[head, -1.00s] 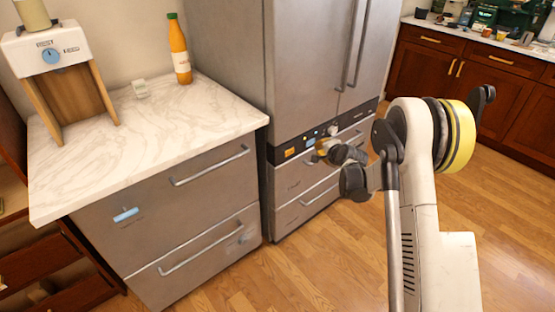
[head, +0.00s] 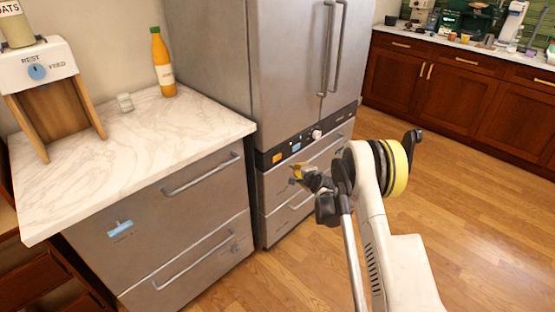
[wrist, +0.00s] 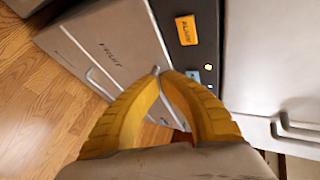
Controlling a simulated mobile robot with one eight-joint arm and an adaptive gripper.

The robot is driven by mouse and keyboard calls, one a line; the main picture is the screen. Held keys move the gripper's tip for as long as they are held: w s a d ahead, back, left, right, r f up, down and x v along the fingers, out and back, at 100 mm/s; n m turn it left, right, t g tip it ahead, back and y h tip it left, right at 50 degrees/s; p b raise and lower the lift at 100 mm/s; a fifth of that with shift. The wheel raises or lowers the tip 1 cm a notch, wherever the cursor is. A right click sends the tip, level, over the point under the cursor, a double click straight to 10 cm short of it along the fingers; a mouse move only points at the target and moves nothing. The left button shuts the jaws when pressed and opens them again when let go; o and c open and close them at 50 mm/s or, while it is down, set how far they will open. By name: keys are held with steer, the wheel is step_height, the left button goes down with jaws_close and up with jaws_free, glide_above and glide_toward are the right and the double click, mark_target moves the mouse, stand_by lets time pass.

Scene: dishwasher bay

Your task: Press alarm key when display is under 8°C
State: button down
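The orange alarm key (head: 277,158) sits at the left end of the dark control strip on the steel fridge. It also shows in the wrist view (wrist: 187,30), with small lettering on it. The small blue display (head: 296,147) is just right of the key; in the wrist view (wrist: 193,75) a finger partly hides it. I cannot read its value. My gripper (wrist: 157,72) has yellow fingers that meet at the tips, with nothing held. In the head view my gripper (head: 294,173) is in front of the fridge, below and right of the key, apparently not touching it.
A round knob (head: 316,134) is on the strip right of the display. Drawer handles stick out below the strip. A marble-topped counter (head: 190,130) stands left, with an orange bottle (head: 162,62) and a dispenser (head: 38,71). Wooden floor (head: 460,200) is open at right.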

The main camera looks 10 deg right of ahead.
steer(key=shift+w+a, duration=0.75)
steer(key=shift+w, duration=0.25)
steer(key=shift+w+a, duration=0.75)
steer(key=shift+w, duration=0.25)
steer(key=shift+w+a, duration=0.75)
steer(key=shift+w, duration=0.25)
steer(key=shift+w+a, duration=0.25)
steer(key=shift+w, duration=0.1)
steer(key=shift+w+a, duration=0.2)
steer(key=shift+w, duration=0.1)
steer(key=shift+s+d, duration=0.45)
steer(key=shift+s, duration=0.2)
steer(key=shift+d, duration=0.1)
steer(key=shift+s+d, duration=0.7)
steer(key=shift+s, duration=0.3)
steer(key=shift+s+d, duration=0.65)
steer(key=shift+s, duration=0.35)
